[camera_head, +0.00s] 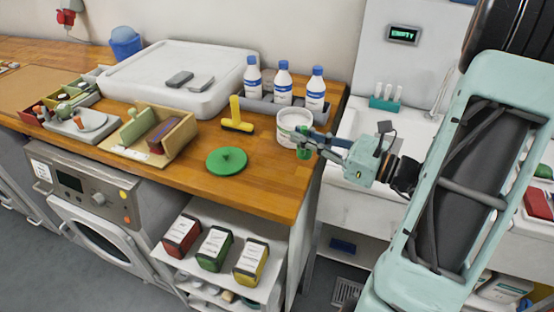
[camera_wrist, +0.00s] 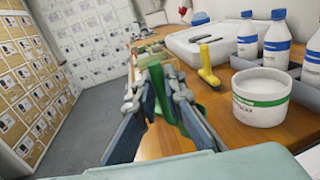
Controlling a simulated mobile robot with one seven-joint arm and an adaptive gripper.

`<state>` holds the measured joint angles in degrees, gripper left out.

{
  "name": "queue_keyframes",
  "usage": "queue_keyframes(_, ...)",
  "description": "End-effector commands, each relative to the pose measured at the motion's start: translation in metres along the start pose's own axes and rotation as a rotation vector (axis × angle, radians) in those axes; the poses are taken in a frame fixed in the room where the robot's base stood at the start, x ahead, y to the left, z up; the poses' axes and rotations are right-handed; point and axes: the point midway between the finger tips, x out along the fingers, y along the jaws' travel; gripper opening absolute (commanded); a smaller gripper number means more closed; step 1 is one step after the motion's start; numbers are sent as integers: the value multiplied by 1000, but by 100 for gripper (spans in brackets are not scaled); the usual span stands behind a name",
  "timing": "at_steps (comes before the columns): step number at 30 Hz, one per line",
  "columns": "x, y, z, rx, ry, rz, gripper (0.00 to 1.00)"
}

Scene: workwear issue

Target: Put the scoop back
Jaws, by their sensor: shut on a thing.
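My gripper (camera_head: 306,143) is shut on a small green piece, which looks like the scoop (camera_head: 303,153). In the wrist view the green scoop (camera_wrist: 158,88) shows between the fingers; much of its shape is hidden by them. A white tub (camera_head: 294,128) with a green label stands just behind and left of my gripper, near the right end of the wooden counter. In the wrist view the tub (camera_wrist: 262,98) is to the right of the fingers, apart from them. A round green lid (camera_head: 227,161) lies flat on the counter, left of the tub.
Several blue-capped bottles (camera_head: 283,83) stand in a grey tray behind the tub. A wooden holder (camera_head: 158,134) and a white case (camera_head: 170,84) are further left. The counter between lid and tub is clear.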

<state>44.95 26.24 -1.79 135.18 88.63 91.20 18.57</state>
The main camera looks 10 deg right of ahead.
Motion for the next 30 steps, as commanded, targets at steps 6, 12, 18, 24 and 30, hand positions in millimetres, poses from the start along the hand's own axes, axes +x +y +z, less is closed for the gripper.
queue_keyframes(6,46,-3,-35,6,0,3,0)
queue_keyframes(12,66,-6,-58,2,0,-1,0)
queue_keyframes(18,76,-7,-70,1,0,0,0)
queue_keyframes(24,78,-8,-96,2,0,-2,0)
queue_keyframes(30,78,-8,-102,-1,-1,-2,0)
